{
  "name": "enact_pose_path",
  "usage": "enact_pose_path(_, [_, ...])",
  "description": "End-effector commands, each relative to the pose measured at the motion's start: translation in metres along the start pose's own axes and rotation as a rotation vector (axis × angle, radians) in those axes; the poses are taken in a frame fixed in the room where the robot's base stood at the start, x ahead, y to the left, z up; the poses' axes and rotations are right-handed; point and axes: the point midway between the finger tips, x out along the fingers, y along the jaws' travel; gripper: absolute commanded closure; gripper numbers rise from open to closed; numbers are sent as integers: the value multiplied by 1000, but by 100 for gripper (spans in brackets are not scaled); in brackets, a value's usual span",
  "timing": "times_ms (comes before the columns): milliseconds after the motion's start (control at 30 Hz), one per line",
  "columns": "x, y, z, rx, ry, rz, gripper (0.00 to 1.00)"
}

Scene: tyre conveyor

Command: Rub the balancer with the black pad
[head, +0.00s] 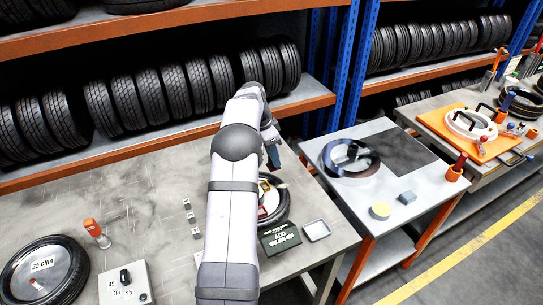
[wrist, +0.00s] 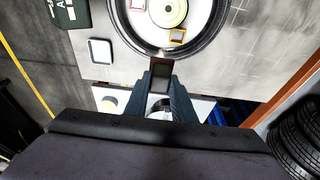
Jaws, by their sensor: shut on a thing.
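The balancer, with a dark tyre ring (head: 283,209) around a pale disc, sits near the right end of the main table, partly hidden behind my arm. My gripper (wrist: 160,80) is shut on a small dark block, which appears to be the black pad (wrist: 160,72). The pad is just outside the ring's near edge in the wrist view; I cannot tell whether it touches. In the head view my gripper (head: 273,158) is above the balancer's far side, its fingertips mostly hidden.
A dark green display box (head: 279,239) and a small tray (head: 316,230) stand beside the balancer. A tyre (head: 72,262) lies at left. Tyre racks line the back.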

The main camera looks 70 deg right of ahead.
Motion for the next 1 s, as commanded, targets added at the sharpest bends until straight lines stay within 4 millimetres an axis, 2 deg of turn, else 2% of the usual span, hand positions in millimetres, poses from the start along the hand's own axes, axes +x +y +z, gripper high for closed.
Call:
enact_pose_path(433, [38,0,10,-2,0,-1,100])
enact_pose_path(1000, [42,2,7,5,0,0,100])
